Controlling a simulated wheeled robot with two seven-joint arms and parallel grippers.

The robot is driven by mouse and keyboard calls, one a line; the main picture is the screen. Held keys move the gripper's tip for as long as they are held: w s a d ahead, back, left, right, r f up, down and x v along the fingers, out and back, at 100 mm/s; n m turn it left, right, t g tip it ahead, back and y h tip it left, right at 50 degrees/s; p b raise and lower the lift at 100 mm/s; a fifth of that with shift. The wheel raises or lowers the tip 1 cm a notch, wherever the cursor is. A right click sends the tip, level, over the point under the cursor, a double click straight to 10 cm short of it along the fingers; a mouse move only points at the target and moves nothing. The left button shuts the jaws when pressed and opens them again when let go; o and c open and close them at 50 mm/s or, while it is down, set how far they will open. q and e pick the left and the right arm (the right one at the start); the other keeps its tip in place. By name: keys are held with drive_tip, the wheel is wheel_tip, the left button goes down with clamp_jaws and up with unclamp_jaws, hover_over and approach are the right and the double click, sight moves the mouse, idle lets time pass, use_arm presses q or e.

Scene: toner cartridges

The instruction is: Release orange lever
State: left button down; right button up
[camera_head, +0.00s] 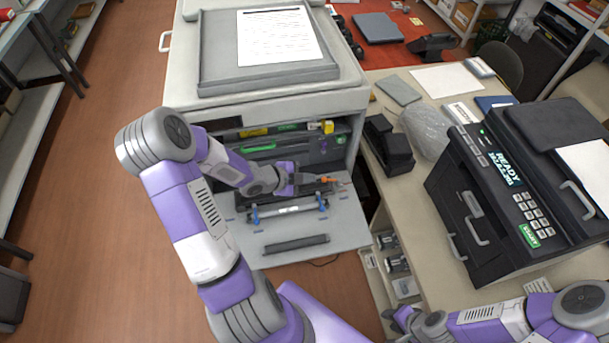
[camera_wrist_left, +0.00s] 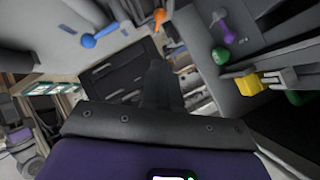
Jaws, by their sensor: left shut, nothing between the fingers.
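The orange lever (camera_head: 328,180) is a small piece just right of my left gripper's tip, inside the open front of the large printer (camera_head: 350,100). It also shows at the top of the left wrist view (camera_wrist_left: 160,18), beyond the fingers. My left gripper (camera_head: 308,179) is shut and empty, close to the lever; I cannot tell whether they touch. Its dark fingers (camera_wrist_left: 161,85) stand together in the wrist view.
The printer's front door (camera_head: 345,235) is folded down. A cartridge unit with blue clips (camera_head: 255,214) lies there. Green (camera_head: 258,148), yellow (camera_head: 327,127) and purple (camera_head: 323,145) parts are inside. A desk with a black printer (camera_head: 480,205) stands right; the floor left is clear.

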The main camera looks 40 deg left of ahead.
use_arm(q)
drive_tip(key=b+x, duration=0.1)
drive_tip(key=x, duration=0.5)
drive_tip(key=shift+w+a+f, duration=0.1)
drive_tip(key=shift+w+f, duration=0.15)
drive_tip(key=shift+w+a+f, duration=0.25)
drive_tip(key=shift+a+f, duration=0.05)
drive_tip(key=shift+f, duration=0.2)
drive_tip(key=shift+w+a+f, duration=0.25)
drive_tip(key=shift+a+f, duration=0.05)
drive_tip(key=shift+f, duration=0.2)
drive_tip(key=shift+w+a+f, duration=0.1)
drive_tip(key=shift+w+f, duration=0.05)
drive_tip(key=shift+f, duration=0.25)
drive_tip(key=shift+w+a, duration=0.1)
drive_tip(key=shift+w+a+p, duration=0.25)
drive_tip(key=shift+w, duration=0.3)
drive_tip(key=shift+w+a+p, duration=0.2)
drive_tip(key=shift+w+a, duration=0.1)
drive_tip(key=shift+w, duration=0.25)
drive_tip(key=shift+w+a, duration=0.2)
drive_tip(key=shift+w, duration=1.35)
